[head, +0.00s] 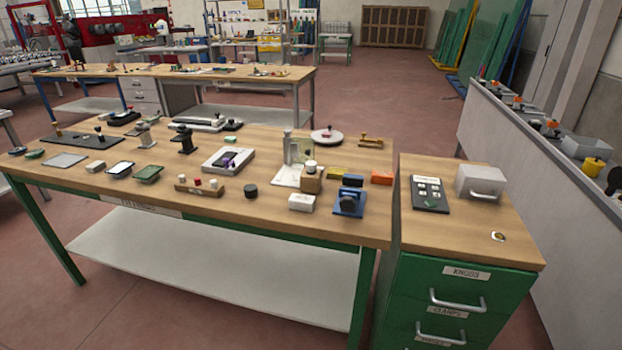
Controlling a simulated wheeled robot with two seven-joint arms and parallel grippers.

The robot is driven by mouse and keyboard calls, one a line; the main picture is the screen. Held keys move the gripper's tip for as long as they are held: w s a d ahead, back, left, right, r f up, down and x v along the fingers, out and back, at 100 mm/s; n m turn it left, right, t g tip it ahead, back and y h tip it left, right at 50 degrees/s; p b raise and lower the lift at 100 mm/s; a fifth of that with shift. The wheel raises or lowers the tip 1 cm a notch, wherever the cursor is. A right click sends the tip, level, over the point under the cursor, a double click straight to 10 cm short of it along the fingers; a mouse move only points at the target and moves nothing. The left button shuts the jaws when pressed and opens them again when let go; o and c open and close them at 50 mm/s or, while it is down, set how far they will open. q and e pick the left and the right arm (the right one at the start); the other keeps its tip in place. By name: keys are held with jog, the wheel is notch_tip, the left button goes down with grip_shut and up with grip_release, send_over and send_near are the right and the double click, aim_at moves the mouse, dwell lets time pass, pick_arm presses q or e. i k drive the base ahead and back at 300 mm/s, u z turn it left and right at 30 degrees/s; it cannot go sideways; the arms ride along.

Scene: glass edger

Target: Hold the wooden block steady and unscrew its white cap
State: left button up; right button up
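A light wooden block (311,182) stands upright on the workbench, right of centre in the head view. A white cap (311,166) sits on its top. The block stands in front of a clear glass piece and a grey upright on a white base (286,178). A small white box (302,202) lies in front of it, and a blue device (350,202) is to its right. Neither of my grippers is in view.
A low wooden strip with red and white knobs (201,190) and a black knob (250,191) lie to the left. An orange block (382,178) is to the right. A green drawer cabinet (455,300) adjoins the bench (150,205). The bench's front edge is mostly clear.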

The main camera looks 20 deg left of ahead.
aim_at(310, 181)
jog(key=z, duration=3.3)
jog(key=k, duration=2.6)
jog(key=u, duration=2.1)
